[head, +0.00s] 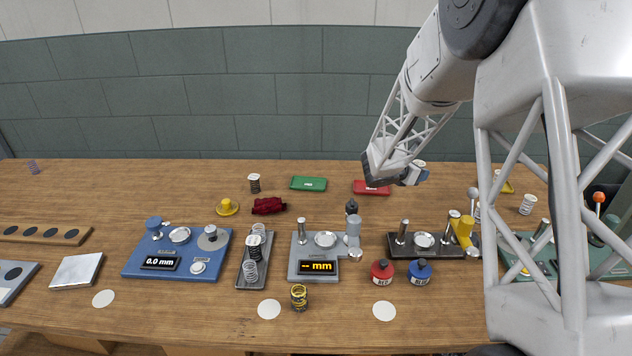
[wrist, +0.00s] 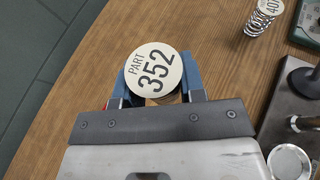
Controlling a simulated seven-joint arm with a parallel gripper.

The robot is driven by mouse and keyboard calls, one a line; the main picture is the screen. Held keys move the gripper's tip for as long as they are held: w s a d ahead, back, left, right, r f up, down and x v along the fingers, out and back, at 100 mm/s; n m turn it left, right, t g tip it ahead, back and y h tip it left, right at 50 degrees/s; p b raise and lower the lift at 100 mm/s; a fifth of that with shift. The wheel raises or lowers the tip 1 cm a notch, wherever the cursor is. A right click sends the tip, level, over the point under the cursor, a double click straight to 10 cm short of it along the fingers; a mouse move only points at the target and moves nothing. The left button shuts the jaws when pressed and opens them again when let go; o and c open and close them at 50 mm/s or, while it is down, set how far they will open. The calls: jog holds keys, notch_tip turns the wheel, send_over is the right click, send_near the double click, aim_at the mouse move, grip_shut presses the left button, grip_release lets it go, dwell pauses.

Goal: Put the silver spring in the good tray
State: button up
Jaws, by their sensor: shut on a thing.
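My gripper (head: 420,177) is over the back of the table, just right of the red tray (head: 371,188). In the wrist view its blue fingers (wrist: 165,85) are shut on a part with a round white cap (wrist: 154,70) reading "PART 352". The cap hides nearly all of the body below, so its colour and whether it touches the table cannot be told. A green tray (head: 309,184) lies left of the red one. Both tray labels are too small to read.
A capped spring (head: 527,204) stands to the right; it also shows in the wrist view (wrist: 262,16). A dark gauge plate (head: 434,254) and a green device (head: 515,240) stand in front of my gripper.

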jog(key=s+a+f+n+t, duration=0.1)
jog(key=s+a, duration=0.1)
jog(key=a, duration=0.8)
jog(key=s+a+f+n+t+y, duration=0.1)
jog(key=a, duration=0.9)
jog(key=s+a+f+n+y, duration=0.1)
jog(key=s+a+f, duration=0.1)
jog(key=a, duration=0.8)
jog(key=shift+s+a+t, duration=0.1)
jog(key=shift+s+t, duration=0.2)
jog(key=shift+t, duration=0.1)
send_over(309, 184)
jog(key=shift+a+f, duration=0.1)
jog(key=shift+f, duration=0.7)
jog(key=shift+f, duration=1.75)
jog(key=shift+f, duration=0.1)
